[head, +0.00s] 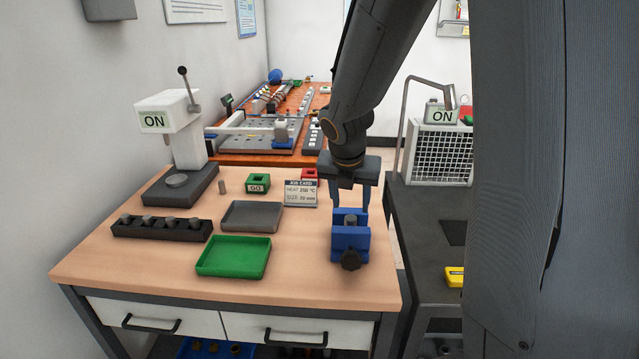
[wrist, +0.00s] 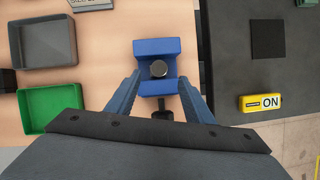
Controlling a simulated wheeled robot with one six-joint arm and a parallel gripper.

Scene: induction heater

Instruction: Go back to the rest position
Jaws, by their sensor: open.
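My gripper (head: 348,196) is open over the blue vise (head: 350,243) at the right end of the wooden table. Its two fingers point down, one on each side of a grey metal cylinder (head: 351,220) standing in the vise. The wrist view shows the same blue vise (wrist: 157,48) with the round top of the cylinder (wrist: 158,69) between the open fingers (wrist: 158,92). The fingers look apart from the cylinder. How far the fingertips are above the vise I cannot tell.
On the table are a green tray (head: 234,257), a grey tray (head: 252,216), a black rack (head: 162,229) with several pieces, a job card (head: 300,194) and a press (head: 182,140) marked ON. A dark bench (head: 427,222) with a yellow device (head: 455,277) stands to the right.

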